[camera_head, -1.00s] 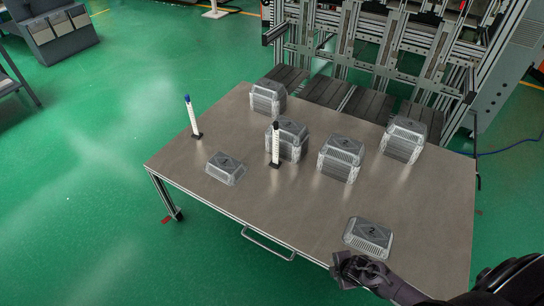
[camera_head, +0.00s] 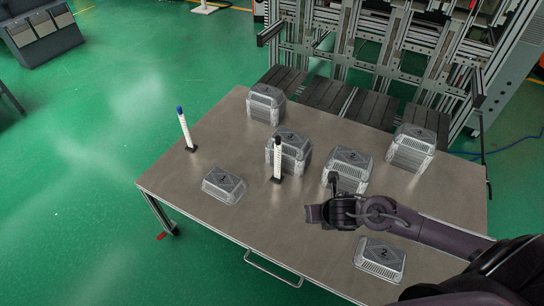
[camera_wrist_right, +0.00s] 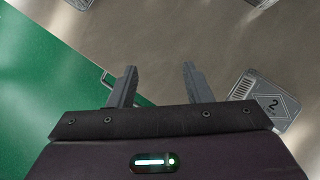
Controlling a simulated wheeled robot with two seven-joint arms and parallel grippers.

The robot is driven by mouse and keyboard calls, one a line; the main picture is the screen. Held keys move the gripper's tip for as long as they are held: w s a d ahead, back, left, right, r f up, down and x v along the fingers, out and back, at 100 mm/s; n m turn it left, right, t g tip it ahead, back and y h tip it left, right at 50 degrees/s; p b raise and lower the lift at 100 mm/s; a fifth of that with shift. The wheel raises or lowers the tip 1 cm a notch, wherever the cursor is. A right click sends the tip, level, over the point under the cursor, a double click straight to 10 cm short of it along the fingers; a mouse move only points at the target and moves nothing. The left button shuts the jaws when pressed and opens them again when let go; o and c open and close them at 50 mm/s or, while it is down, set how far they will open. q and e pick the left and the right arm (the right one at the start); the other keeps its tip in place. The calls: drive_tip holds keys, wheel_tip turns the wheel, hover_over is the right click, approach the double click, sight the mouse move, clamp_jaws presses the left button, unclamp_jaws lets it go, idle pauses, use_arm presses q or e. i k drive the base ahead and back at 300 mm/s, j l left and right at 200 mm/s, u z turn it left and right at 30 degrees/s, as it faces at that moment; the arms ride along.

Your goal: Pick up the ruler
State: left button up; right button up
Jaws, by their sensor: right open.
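No flat ruler can be made out for certain. Two slim white upright sticks stand on small dark bases on the table: a blue-topped stick (camera_head: 184,128) near the left edge and a dark-topped stick (camera_head: 277,159) in front of the middle tray stack. My right gripper (camera_head: 319,203) is above the table, right of the dark-topped stick and in front of the right-middle tray stack. In the right wrist view its two fingers (camera_wrist_right: 158,72) are apart with nothing between them. My left gripper is not in view.
Foil tray stacks stand at the back left (camera_head: 266,104), middle (camera_head: 292,151), right-middle (camera_head: 349,169) and back right (camera_head: 409,148). Low trays lie at the front left (camera_head: 224,185) and front right (camera_head: 380,260). The grey table (camera_head: 270,222) is bare at front centre.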

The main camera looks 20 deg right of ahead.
sight(277, 178)
drive_tip(key=i+l, duration=0.15)
drive_tip(key=i, duration=0.9)
